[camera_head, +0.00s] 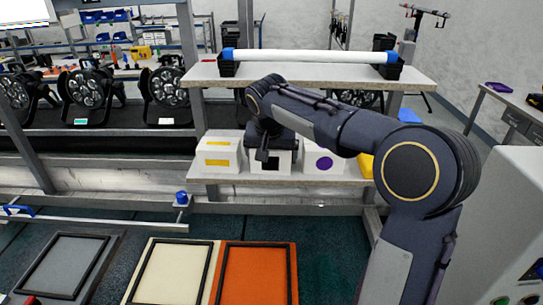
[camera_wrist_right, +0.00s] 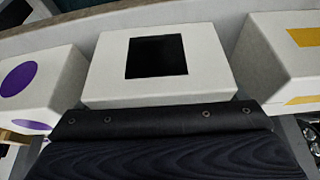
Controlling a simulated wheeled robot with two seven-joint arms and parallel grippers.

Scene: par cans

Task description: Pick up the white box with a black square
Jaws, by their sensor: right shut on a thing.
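The white box with a black square (camera_head: 286,163) sits on the lower shelf, between two other white boxes. My right gripper (camera_head: 262,156) is at this box, reaching it from above and in front, and covers part of it. In the right wrist view the box (camera_wrist_right: 205,62) is in the middle with its black square facing up in the picture. The dark gripper (camera_wrist_right: 160,122) lies against its near edge and is shut on it. The fingertips' contact is hidden. I cannot tell whether the box is lifted. My left gripper is not in view.
A white box with yellow marks (camera_head: 217,152) stands on the left and one with a purple dot (camera_head: 323,160) on the right, both close. An upper shelf (camera_head: 300,75) holds a white tube (camera_head: 310,57). Framed cream (camera_head: 170,272) and orange (camera_head: 255,275) panels lie below.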

